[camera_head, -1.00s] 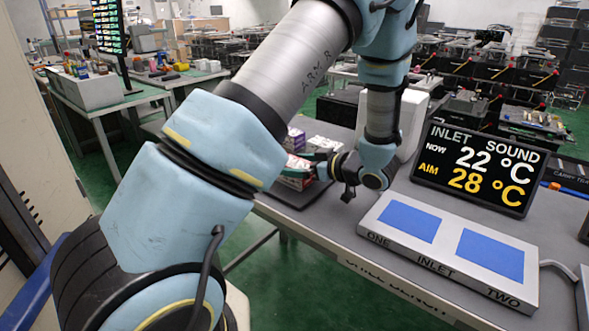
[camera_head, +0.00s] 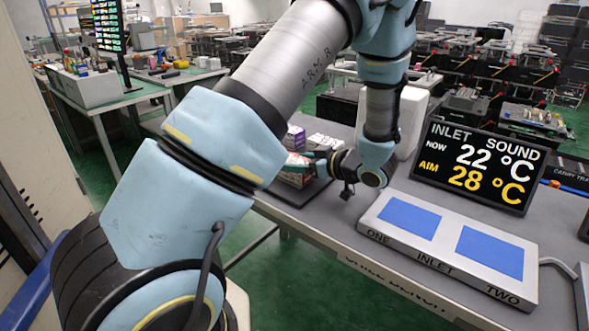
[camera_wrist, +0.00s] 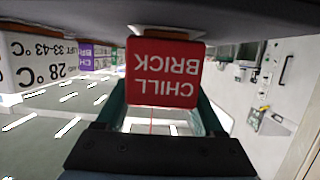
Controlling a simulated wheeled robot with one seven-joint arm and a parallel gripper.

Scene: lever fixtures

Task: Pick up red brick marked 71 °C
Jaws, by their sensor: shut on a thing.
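A red brick (camera_wrist: 165,75) with white "CHILL BRICK" lettering, upside down in the wrist view, sits between the green fingers of my gripper (camera_wrist: 162,92). My gripper is shut on it. In the head view the red brick (camera_head: 294,172) shows at the left end of my gripper (camera_head: 308,166), over the dark tray, partly covered by a finger. A 71 °C marking is not readable on the faces in view.
A purple brick (camera_head: 294,137) and a pale brick (camera_head: 324,142) stand behind on the dark tray (camera_head: 290,194). In the wrist view a white brick (camera_wrist: 38,65) reads 28 °C. The inlet plate (camera_head: 447,245) with two blue pads is empty; the display (camera_head: 477,166) reads NOW 22 °C, AIM 28 °C.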

